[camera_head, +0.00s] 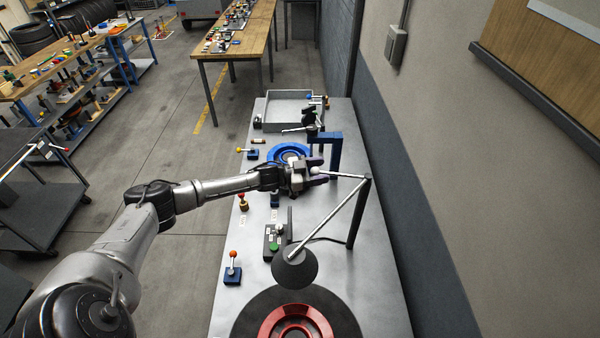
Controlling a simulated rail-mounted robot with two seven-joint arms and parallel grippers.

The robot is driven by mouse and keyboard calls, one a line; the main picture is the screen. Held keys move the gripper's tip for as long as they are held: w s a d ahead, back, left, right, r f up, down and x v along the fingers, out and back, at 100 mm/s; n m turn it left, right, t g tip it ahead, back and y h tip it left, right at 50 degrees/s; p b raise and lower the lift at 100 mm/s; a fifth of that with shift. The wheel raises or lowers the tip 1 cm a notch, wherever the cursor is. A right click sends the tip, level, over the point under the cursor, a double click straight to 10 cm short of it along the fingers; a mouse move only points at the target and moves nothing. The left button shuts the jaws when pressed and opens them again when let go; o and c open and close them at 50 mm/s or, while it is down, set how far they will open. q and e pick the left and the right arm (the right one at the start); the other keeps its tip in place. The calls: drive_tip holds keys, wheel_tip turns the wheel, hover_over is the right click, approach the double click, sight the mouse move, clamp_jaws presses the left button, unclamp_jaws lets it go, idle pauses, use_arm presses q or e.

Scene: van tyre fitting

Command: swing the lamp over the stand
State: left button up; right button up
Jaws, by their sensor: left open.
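The lamp has a dark cone shade (295,268), a thin light arm and a dark upright post (356,215) at the bench's right side. The shade hangs low near the front, just behind a dark round disc with a red ring (298,322). A thin rod runs left from the post top to a pale knob. My left gripper (318,171) is open, its fingers on either side of that knob; contact cannot be told. Farther back is a blue round stand (288,152), partly hidden by my left gripper. Which round piece is the named stand is unclear. My right gripper is not seen.
The grey bench (378,290) runs along the wall. A blue bracket (335,150) and grey tray (290,108) are behind my gripper. A control box with a green button (274,244) and an orange-knobbed lever (232,262) stand nearer. The bench's right front is bare.

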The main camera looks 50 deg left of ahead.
use_arm(q)
drive_tip(key=b+v, duration=0.1)
drive_tip(key=v, duration=1.2)
drive_tip(key=shift+a, duration=0.1)
idle(0.3)
